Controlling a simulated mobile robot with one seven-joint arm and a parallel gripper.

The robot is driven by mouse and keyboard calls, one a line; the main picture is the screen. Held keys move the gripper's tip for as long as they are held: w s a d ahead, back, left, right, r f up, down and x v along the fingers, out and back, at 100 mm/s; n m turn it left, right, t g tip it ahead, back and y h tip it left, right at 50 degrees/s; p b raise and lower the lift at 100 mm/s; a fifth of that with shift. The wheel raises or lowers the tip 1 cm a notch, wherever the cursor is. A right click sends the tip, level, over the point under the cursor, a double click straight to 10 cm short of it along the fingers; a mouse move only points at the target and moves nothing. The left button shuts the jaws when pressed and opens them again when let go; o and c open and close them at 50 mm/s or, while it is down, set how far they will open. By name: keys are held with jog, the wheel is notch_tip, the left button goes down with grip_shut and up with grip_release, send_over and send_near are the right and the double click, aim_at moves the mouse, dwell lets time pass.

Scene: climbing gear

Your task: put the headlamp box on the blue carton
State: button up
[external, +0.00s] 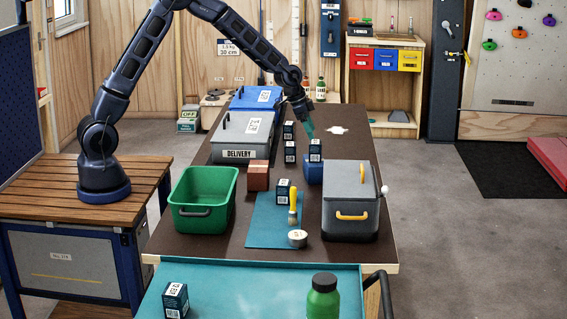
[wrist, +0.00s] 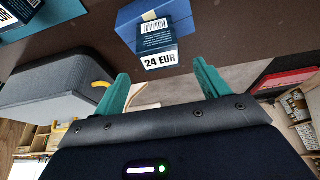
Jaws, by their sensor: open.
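The headlamp box, dark with a white label, (external: 316,150) appears to stand upright on the blue carton (external: 314,173) towards the far part of the table. My gripper (external: 309,130) is just above and beside the box in the external view. In the wrist view, its teal fingers (wrist: 161,72) are spread apart with nothing between them, and the box lies beyond the fingertips. The box's contact with the carton is partly hidden.
Similar dark boxes stand nearby (external: 289,130), (external: 290,152) and on the teal mat (external: 262,232). A grey cooler (external: 350,200) is close to the carton's right. A brown block (external: 258,175), green bin (external: 203,198) and grey delivery box (external: 240,140) are left. The table's far right is fairly clear.

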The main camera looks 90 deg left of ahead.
jog(key=s+d+r, duration=1.8)
jog(key=s+r, duration=0.1)
jog(key=r, duration=0.2)
jog(key=s+d, duration=0.3)
jog(key=s, duration=0.6)
jog(key=s+d+r, duration=0.1)
jog(key=s+d, duration=0.2)
jog(key=s, duration=0.6)
jog(key=s+d+r, duration=0.1)
jog(key=s+d, duration=0.3)
jog(key=s, duration=0.5)
jog(key=shift+s, duration=0.25)
